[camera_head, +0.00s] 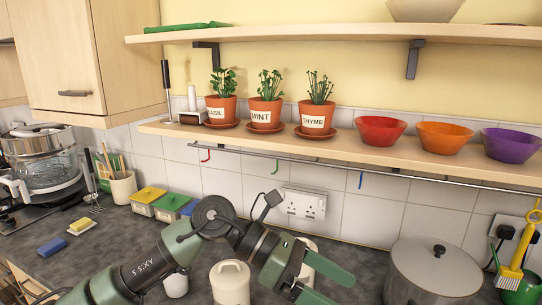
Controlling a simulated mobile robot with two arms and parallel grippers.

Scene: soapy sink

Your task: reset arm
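My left arm comes in from the lower left and bends over the counter. Its green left gripper (335,288) is in the lower middle, with its two fingers spread apart and nothing seen between them. The lower finger is partly cut off by the picture's bottom edge. The gripper is over the counter, between a white lidded canister (230,284) and a large grey pot (432,272). My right gripper is not in view.
A wooden shelf (345,149) above holds three herb pots and red, orange and purple bowls. A hook rail (330,161) runs below it. Colored-lid boxes (150,196), a utensil crock (123,188), a blue sponge (53,246) and a yellow sponge (79,225) are at left.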

